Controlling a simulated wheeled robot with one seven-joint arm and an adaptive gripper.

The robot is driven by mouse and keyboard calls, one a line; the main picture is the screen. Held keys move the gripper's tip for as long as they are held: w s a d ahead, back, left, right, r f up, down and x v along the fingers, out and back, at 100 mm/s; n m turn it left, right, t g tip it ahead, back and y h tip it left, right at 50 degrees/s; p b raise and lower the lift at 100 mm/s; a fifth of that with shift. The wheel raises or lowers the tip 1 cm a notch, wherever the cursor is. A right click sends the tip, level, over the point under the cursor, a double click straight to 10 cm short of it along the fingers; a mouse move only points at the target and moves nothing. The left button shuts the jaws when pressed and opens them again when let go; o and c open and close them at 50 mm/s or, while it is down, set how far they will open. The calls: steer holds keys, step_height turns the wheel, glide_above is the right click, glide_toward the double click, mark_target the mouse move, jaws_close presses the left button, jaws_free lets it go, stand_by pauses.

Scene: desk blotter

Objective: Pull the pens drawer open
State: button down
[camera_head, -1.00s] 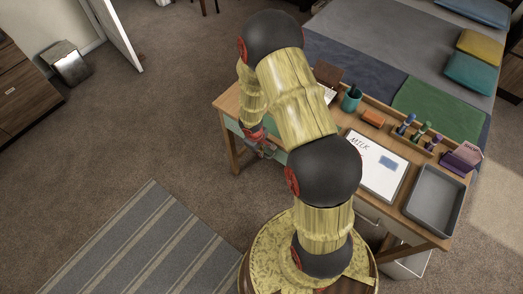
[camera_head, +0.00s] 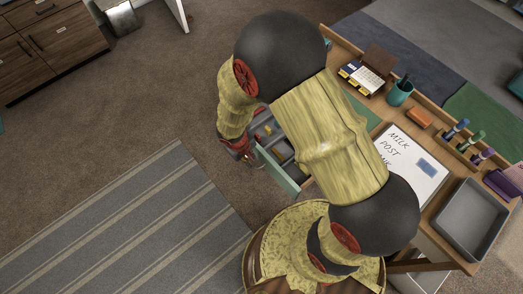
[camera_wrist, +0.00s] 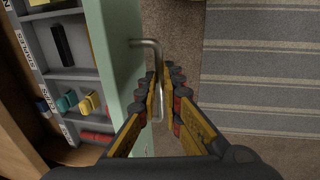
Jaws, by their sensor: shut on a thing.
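The drawer with a mint-green front (camera_head: 277,172) stands pulled out from the desk, its compartments showing in the head view. In the wrist view the drawer front (camera_wrist: 113,50) runs upright beside the open interior, with a bent metal bar handle (camera_wrist: 158,56) on its outer face. My gripper (camera_wrist: 160,82) is shut on the handle, a finger on each side of it. In the head view my gripper (camera_head: 243,152) is at the drawer front, partly hidden by my arm. Inside lie a black object (camera_wrist: 62,45), teal and yellow items (camera_wrist: 88,101) and a red item (camera_wrist: 96,137).
The desk top holds a whiteboard (camera_head: 408,165), a grey tray (camera_head: 462,218), a teal pen cup (camera_head: 399,93) and an orange block (camera_head: 419,118). Carpet and a striped rug (camera_head: 130,235) lie clear in front of the drawer.

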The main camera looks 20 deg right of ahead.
steer(key=shift+s+a, duration=0.3)
steer(key=shift+a, duration=0.45)
steer(key=shift+s+a, duration=0.25)
steer(key=shift+a, duration=0.45)
steer(key=c, duration=1.9)
jaws_free()
steer(key=r, duration=0.4)
steer(key=a+r, duration=0.1)
steer(key=r, duration=0.2)
steer(key=a+r, duration=0.1)
steer(key=r, duration=0.3)
steer(key=shift+s+a+r, duration=0.15)
steer(key=shift+s+r, duration=0.2)
